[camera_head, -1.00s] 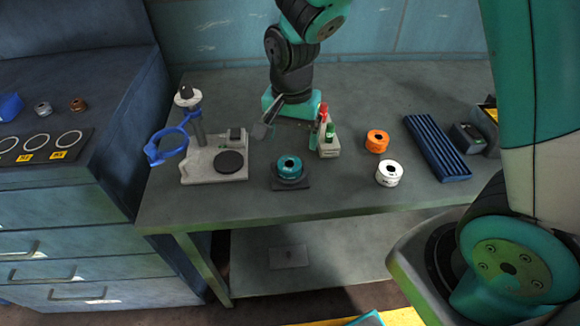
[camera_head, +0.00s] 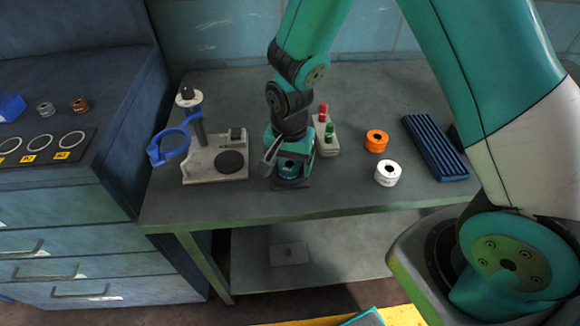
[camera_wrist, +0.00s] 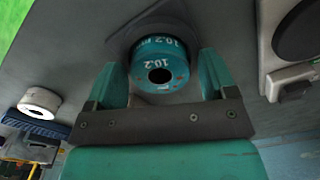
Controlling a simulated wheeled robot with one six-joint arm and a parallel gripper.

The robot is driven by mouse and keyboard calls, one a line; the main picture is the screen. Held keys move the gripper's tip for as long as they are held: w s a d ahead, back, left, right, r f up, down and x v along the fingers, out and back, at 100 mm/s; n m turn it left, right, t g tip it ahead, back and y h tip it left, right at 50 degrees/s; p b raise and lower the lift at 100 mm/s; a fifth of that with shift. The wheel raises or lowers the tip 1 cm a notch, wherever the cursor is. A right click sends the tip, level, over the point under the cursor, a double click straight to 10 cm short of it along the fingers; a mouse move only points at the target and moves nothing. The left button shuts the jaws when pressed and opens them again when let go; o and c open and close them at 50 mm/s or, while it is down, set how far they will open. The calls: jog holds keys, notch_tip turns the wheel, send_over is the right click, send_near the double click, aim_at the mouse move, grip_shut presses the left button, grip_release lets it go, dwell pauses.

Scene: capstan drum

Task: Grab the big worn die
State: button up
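A teal ring-shaped die (camera_head: 288,170) with a dark centre hole stands on a dark square pad (camera_head: 291,185) near the front of the bench. The wrist view shows the same die (camera_wrist: 158,50), marked "10.2", with small reddish spots near its hole. My gripper (camera_head: 287,158) is directly above the die and partly hides it in the head view. In the wrist view, my gripper's (camera_wrist: 161,66) two teal fingers are apart, one on each side of the die, with gaps showing. Whether the fingertips reach down beside it is hard to tell.
A block with red and green tools (camera_head: 325,135) is close right. An orange die (camera_head: 376,139), a white die (camera_head: 388,172) and a blue ribbed tray (camera_head: 435,148) lie farther right.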

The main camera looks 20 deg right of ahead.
jog(key=c, duration=1.1)
jog(key=shift+c, duration=0.4)
jog(key=shift+r, duration=0.15)
